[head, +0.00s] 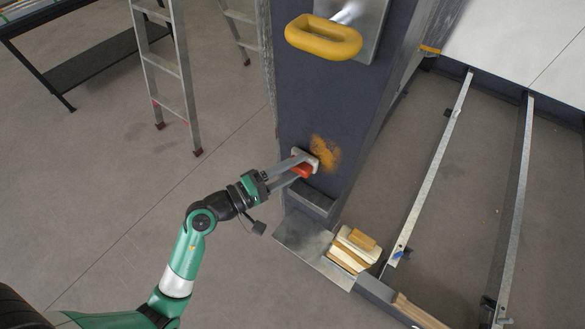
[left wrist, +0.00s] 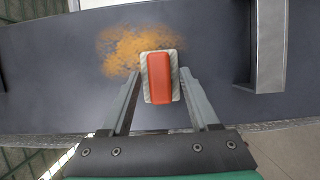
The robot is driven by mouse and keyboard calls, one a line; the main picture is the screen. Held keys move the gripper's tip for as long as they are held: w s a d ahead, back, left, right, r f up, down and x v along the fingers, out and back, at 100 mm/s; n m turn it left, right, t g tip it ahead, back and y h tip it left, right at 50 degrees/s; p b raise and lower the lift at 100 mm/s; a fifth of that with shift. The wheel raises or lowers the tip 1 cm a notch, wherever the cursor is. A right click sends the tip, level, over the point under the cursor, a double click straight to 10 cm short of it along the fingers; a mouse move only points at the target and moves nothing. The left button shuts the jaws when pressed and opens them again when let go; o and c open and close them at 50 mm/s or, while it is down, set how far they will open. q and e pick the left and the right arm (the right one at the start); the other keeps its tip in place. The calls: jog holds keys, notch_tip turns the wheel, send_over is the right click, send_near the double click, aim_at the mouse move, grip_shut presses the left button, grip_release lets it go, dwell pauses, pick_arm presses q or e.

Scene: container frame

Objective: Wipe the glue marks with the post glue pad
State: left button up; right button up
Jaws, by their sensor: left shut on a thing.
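The post glue pad (left wrist: 160,78) is a white pad with an orange-red block on its back. My left gripper (head: 301,168) is shut on the pad and holds it against or very near the face of the dark grey post (head: 323,95). An orange-brown glue mark (head: 324,153) is on the post, just right of the pad. In the left wrist view the glue mark (left wrist: 132,48) lies up and left of the pad, and the pad's edge overlaps it. My right gripper is not in view.
A yellow ring handle (head: 323,37) sticks out from the post above. A metal plate (head: 310,250) with wooden blocks (head: 353,250) juts out below. Ladders (head: 172,75) and a dark bench (head: 105,62) stand at left. Metal rails (head: 430,170) run at right.

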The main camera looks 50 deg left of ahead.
pick_arm(q)
jog(key=shift+w+a, duration=0.1)
jog(key=shift+w, duration=0.3)
jog(key=d, duration=0.1)
jog(key=d+p, duration=0.1)
jog(key=shift+w+d+r, duration=0.15)
jog(key=shift+w+d, duration=0.05)
jog(key=shift+d, duration=0.1)
jog(key=shift+w+d+p, duration=0.15)
jog(key=shift+d+p, duration=0.4)
jog(key=shift+d, duration=0.15)
